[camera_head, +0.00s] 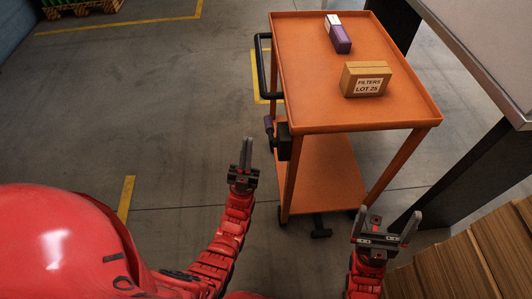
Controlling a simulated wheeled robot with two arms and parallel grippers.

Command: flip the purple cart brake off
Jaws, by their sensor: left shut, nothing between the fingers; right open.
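An orange two-shelf cart (315,117) stands ahead of me on castors. A black box (284,141) is fixed to its left side below the top shelf. A small lever with a purple end (268,123) sticks up beside that box; it looks like the brake. My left gripper (246,141) is shut and empty, pointing up just left of and below the lever, apart from it in the picture. My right gripper (388,217) is open and empty, near the cart's front right leg. How the lever joins the box is too small to tell.
On the cart top are a cardboard box (365,79) labelled "FILTERS LOT 25" and a purple and white box (339,37). A black handle (261,68) juts from the cart's left side. A grey table (490,40) stands right, brown boards (470,262) lower right.

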